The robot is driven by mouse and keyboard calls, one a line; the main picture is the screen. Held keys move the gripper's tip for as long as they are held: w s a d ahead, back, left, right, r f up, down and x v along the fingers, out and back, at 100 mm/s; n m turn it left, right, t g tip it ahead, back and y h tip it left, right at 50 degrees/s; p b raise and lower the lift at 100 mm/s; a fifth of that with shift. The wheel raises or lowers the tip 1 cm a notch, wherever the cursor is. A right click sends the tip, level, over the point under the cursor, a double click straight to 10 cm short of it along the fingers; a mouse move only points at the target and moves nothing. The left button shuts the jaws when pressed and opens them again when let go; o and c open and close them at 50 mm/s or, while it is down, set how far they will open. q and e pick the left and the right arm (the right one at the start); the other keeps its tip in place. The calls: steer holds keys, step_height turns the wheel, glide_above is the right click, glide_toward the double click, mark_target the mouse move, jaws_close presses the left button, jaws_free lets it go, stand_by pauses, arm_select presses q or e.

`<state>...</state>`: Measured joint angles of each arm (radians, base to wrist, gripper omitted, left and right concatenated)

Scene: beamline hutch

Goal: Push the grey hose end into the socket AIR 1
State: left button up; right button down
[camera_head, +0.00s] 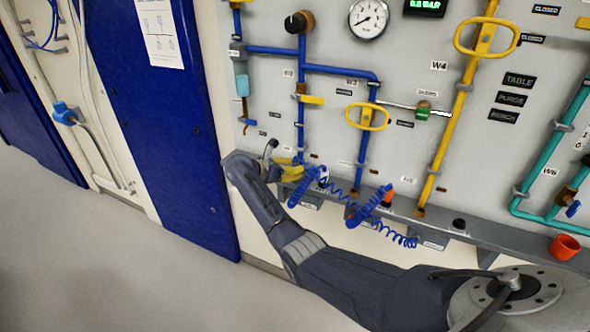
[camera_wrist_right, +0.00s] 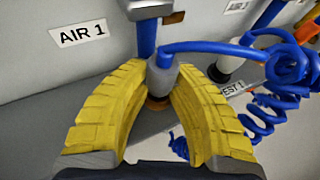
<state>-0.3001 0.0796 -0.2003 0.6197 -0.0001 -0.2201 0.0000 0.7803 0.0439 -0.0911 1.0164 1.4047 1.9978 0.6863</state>
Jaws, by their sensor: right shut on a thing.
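My right gripper (camera_head: 289,172) is at the panel's lower ledge. In the right wrist view its yellow fingers (camera_wrist_right: 160,108) are shut around the grey hose end (camera_wrist_right: 161,76). A blue hose leaves the hose end's top and runs right into a coil. The AIR 1 label (camera_wrist_right: 83,35) is on the panel, left of the hose end. A brass-orange ring (camera_wrist_right: 157,104) shows just below the hose end, between the fingers. A blue pipe (camera_wrist_right: 146,38) comes down behind the hose end. I cannot tell whether the hose end is inside a socket. My left gripper is out of view.
The coiled blue hose (camera_head: 316,184) hangs along the ledge (camera_head: 480,236). A pale cylinder (camera_wrist_right: 226,68) and an orange fitting (camera_head: 388,196) stand to the right. Yellow valve handles (camera_head: 367,117) stick out above. An orange cup (camera_head: 564,247) is at far right. The floor at left is clear.

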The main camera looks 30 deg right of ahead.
steer(key=shift+s+f, duration=0.1)
steer(key=shift+f, duration=0.15)
steer(key=shift+r, duration=0.1)
steer(key=shift+r, duration=1.5)
steer(key=shift+f, duration=0.2)
steer(key=shift+f, duration=0.9)
steer(key=shift+f, duration=0.55)
stand_by(0.8)
steer(key=shift+r, duration=0.25)
steer(key=shift+r, duration=1.4)
